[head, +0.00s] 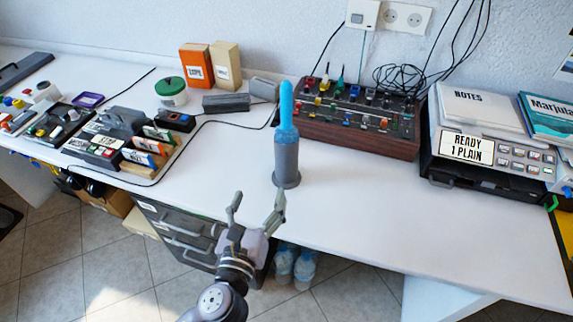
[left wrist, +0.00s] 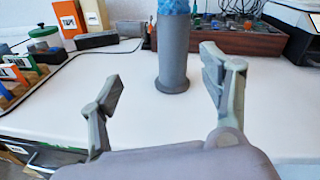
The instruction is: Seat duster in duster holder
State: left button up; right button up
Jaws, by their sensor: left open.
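The blue duster (head: 287,108) stands upright in the grey cylindrical duster holder (head: 287,160), near the front edge of the white desk. Its blue part rises out of the holder's top; its lower end is hidden inside. In the left wrist view the duster (left wrist: 172,6) is cut off by the top edge, and the holder (left wrist: 173,50) shows beyond and between my fingers. My left gripper (head: 258,203) is open and empty, in front of the holder and apart from it. The fingers (left wrist: 165,88) also show in the left wrist view. My right gripper is not in view.
A wooden-sided control panel (head: 355,136) with knobs stands behind the holder to the right. A printer-like machine (head: 490,150) stands further right. A green-lidded tub (head: 171,92) and boxes stand behind left. The desk (head: 400,215) is clear at front right.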

aim_at(283, 153)
pick_arm(q)
jog(key=w+d+m, duration=0.1)
jog(key=w, duration=0.2)
jog(key=w+d+m+h, duration=0.1)
jog(key=w+d, duration=0.1)
jog(key=w, duration=0.2)
jog(key=w+d+r+m, duration=0.1)
jog(key=w+d, duration=0.1)
jog(key=w, duration=0.2)
jog(key=shift+h+p, duration=0.3)
jog(key=shift+p, duration=0.05)
jog(key=x, duration=0.5)
jog(key=shift+w+a+f, duration=0.2)
jog(key=shift+w+f, duration=0.1)
jog(key=shift+w, duration=0.15)
jog(key=shift+s, duration=0.1)
jog(key=shift+c, duration=0.6)
jog(key=c, duration=1.5)
jog(key=shift+r, duration=0.1)
